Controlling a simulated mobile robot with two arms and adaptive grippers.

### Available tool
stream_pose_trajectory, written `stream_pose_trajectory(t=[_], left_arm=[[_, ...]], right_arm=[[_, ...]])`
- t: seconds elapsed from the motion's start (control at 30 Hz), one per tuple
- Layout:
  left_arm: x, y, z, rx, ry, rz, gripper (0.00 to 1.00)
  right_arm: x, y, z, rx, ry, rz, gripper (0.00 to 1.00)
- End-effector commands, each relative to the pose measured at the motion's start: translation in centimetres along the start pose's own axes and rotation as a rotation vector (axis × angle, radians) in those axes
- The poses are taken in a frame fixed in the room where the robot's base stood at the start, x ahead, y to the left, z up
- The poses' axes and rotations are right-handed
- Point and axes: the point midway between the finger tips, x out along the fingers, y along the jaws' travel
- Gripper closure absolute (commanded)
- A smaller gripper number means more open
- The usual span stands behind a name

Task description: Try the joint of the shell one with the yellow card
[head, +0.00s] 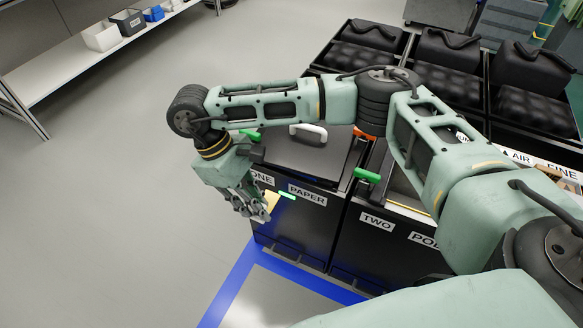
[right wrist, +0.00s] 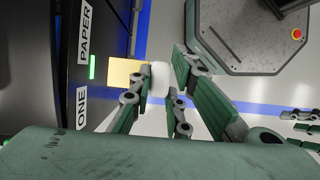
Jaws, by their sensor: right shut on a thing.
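Shell one is a black cabinet (head: 296,225) with the labels ONE and PAPER on its front and a dark lid (head: 300,155) with a white handle. Its front also stands at the left of the right wrist view (right wrist: 66,55). My right gripper (head: 259,211) is shut on the yellow card (head: 271,201), low in front of shell one. In the right wrist view the card (right wrist: 121,72) sticks out of the fingers toward the front, with a white grip part (right wrist: 160,76) between them. I cannot tell whether the card touches the shell. My left gripper is not in view.
A green strip (head: 286,195) is on shell one's front, close by the card. Shell two (head: 374,240) stands right beside it. Black cases (head: 445,65) stand behind. A white shelf (head: 75,62) with bins is at upper left. The floor on the left is clear.

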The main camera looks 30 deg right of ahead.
Motion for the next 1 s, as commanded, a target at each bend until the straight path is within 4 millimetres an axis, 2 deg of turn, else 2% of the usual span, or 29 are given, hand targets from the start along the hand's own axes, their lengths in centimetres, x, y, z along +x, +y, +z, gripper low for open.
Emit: stream_pose_trajectory(t=[0.13, 0.4, 0.6, 1.0], left_arm=[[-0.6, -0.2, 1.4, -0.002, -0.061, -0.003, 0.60], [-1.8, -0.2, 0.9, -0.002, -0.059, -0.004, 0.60], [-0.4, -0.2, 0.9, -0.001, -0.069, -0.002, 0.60], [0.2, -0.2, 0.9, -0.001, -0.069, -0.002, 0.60]], right_arm=[[-1.0, 0.0, 0.4, 0.000, 0.001, 0.000, 1.00], [-3.6, 0.0, 1.5, 0.000, 0.002, 0.001, 1.00], [-5.3, 0.1, 2.2, 0.001, 0.003, 0.001, 1.00], [-5.7, 0.0, 2.4, 0.001, 0.001, 0.001, 1.00]])
